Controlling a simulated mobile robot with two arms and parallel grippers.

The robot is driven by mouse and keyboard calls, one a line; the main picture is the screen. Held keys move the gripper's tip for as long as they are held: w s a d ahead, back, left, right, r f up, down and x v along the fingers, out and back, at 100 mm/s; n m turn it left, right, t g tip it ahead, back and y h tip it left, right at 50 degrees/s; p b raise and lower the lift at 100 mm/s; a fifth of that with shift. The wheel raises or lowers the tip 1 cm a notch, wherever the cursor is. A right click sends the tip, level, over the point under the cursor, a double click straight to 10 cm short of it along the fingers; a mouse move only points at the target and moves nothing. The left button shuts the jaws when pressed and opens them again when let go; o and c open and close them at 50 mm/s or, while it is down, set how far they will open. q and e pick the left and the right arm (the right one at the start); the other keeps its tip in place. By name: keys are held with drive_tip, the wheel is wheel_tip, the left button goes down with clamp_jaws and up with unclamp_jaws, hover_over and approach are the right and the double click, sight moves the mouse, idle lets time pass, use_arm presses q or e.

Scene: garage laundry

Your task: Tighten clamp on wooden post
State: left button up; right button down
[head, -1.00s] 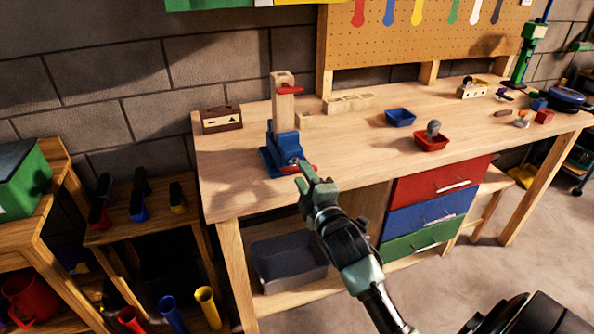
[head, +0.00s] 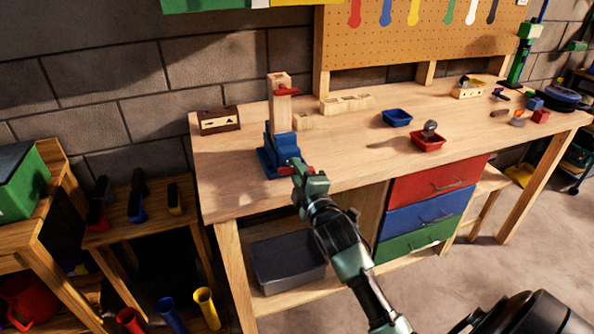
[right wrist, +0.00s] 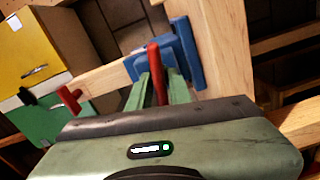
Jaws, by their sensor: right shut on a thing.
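A blue clamp (head: 281,152) stands at the front left part of the workbench and holds an upright wooden post (head: 280,112). A red piece (head: 286,92) sticks out near the post's top. My right gripper (head: 299,174) is at the clamp's front, partly covering the red handle (head: 285,170). In the right wrist view, the green fingers (right wrist: 158,86) are shut on the red handle (right wrist: 154,62), with the blue clamp (right wrist: 186,57) just beyond. The post (right wrist: 108,78) runs off to the left there. My left gripper is not in view.
The workbench (head: 345,145) carries a wooden block with dark trim (head: 219,120), a blue tray (head: 397,117) and a red tray (head: 428,143). Red, blue and green drawers (head: 427,211) are below right. A low stand (head: 110,234) with several tools is at left.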

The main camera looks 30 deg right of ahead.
drive_tip(key=m+p, duration=0.2)
drive_tip(key=m, duration=0.1)
drive_tip(key=m+p, duration=0.1)
drive_tip(key=m, duration=0.1)
drive_tip(key=shift+m+p, duration=0.4)
drive_tip(key=m+p, duration=0.2)
drive_tip(key=m, duration=0.1)
drive_tip(key=shift+w+f+m, duration=0.1)
drive_tip(key=shift+f+m, duration=0.05)
drive_tip(key=shift+m, duration=0.25)
drive_tip(key=m+p, duration=0.1)
drive_tip(key=m, duration=0.2)
drive_tip(key=shift+f+p, duration=0.15)
drive_tip(key=shift+p, duration=0.15)
idle(0.5)
drive_tip(key=c, duration=1.4)
unclamp_jaws()
drive_tip(key=shift+c, duration=0.2)
drive_tip(key=shift+s+r, duration=0.2)
